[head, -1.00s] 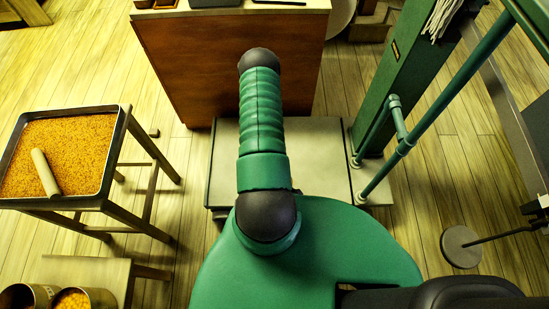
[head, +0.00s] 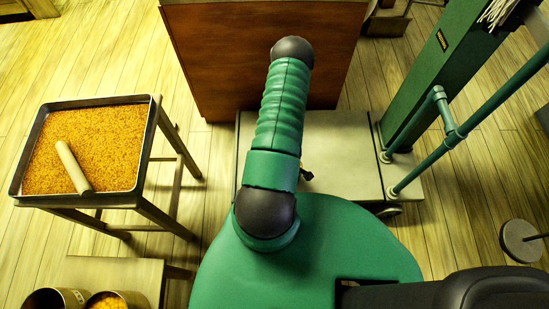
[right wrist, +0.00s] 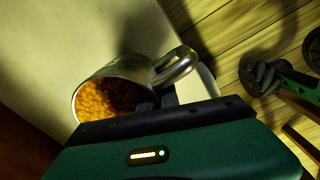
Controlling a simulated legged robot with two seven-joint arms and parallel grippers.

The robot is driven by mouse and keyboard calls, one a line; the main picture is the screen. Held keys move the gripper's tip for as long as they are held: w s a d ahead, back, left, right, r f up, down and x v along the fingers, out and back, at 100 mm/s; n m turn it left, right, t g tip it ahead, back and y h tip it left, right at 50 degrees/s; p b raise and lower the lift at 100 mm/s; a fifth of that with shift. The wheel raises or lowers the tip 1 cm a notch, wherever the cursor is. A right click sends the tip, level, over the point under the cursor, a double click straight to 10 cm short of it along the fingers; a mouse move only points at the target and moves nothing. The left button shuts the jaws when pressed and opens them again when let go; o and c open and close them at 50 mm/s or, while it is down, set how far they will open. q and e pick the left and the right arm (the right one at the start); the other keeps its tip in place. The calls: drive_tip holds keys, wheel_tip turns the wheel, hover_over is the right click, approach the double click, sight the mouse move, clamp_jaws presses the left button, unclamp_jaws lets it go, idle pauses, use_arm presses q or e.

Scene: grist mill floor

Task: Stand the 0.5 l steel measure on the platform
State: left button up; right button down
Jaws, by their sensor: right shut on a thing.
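The steel measure (right wrist: 120,82), a shiny cup full of orange grain with a loop handle, is in the right wrist view. My right gripper (right wrist: 168,98) is shut on it at the handle side. The measure is tilted in the picture, with the pale platform (right wrist: 45,50) behind it; I cannot tell whether they touch. In the head view the platform (head: 343,150) is a flat cream plate at the foot of a green column, partly hidden by my arm. The measure cannot be made out in the head view. My left gripper is not in view.
A tray of orange grain (head: 150,130) with a pale roller (head: 73,167) stands on a stand at left. Tins (head: 108,301) sit on a low bench (head: 130,272) below it. A brown cabinet (head: 225,60) stands behind the platform. The green column (head: 430,75) and rails bound its right side.

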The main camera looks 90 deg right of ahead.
drive_tip(key=d, duration=0.3)
drive_tip(key=d+b, duration=0.1)
drive_tip(key=shift+w+d+f, duration=0.1)
drive_tip(key=shift+d+f, duration=0.2)
drive_tip(key=f+b, duration=0.1)
drive_tip(key=f, duration=0.1)
drive_tip(key=d+f+b, duration=0.1)
drive_tip(key=b, duration=0.1)
drive_tip(key=shift+f+b, duration=0.3)
drive_tip(key=shift+f, duration=0.05)
drive_tip(key=shift+r, duration=0.15)
drive_tip(key=c, duration=1.6)
unclamp_jaws()
drive_tip(key=shift+r+p, duration=3.75)
drive_tip(key=shift+r, duration=2.25)
